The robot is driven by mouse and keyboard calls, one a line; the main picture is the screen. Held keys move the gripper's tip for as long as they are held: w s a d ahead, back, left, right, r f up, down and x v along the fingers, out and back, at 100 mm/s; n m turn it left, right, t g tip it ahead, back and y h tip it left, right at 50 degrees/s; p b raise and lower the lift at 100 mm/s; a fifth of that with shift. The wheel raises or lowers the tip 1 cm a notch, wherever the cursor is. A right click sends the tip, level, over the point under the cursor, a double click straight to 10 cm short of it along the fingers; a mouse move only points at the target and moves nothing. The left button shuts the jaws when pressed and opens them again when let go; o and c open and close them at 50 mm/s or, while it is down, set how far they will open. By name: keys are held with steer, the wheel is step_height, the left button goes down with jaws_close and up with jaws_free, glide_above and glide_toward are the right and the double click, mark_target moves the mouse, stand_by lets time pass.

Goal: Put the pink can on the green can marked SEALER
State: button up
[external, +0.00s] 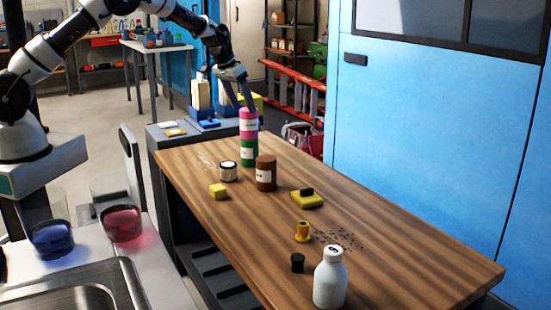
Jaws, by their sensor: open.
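The pink can (248,124) stands upright on top of the green can (249,153), the two forming a stack at the far part of the wooden table. A pale label band shows on the pink can; its lettering is too small to read. The green can's marking is also too small to read. My gripper (246,106) points down at the top of the pink can, with its fingers spread open. I cannot tell whether the fingers still touch the can.
The right side is mostly clear.

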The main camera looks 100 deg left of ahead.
steer(key=w+d+r+m+t+h, duration=0.1)
steer(key=d+r+m, duration=0.1)
steer(key=d+r, duration=0.75)
steer(key=w+d+r+m+t+h, duration=0.15)
steer(key=d+r, duration=0.25)
steer(key=d, duration=1)
steer(key=w+d+r+m, duration=0.1)
steer(key=w+d+r, duration=0.1)
steer(key=d+r, duration=0.7)
steer(key=s+d+m, duration=0.1)
steer(key=s+d, duration=0.2)
steer(key=d, duration=0.3)
steer(key=s+d+m+h, duration=0.1)
steer(key=s+d+m, duration=0.15)
steer(key=d, duration=0.45)
steer(key=s+d, duration=0.3)
steer(key=d, duration=0.3)
steer(key=s+d+f+m, duration=0.3)
steer(key=s+d, duration=0.4)
steer(key=s, duration=0.3)
steer(key=shift+t, duration=0.35)
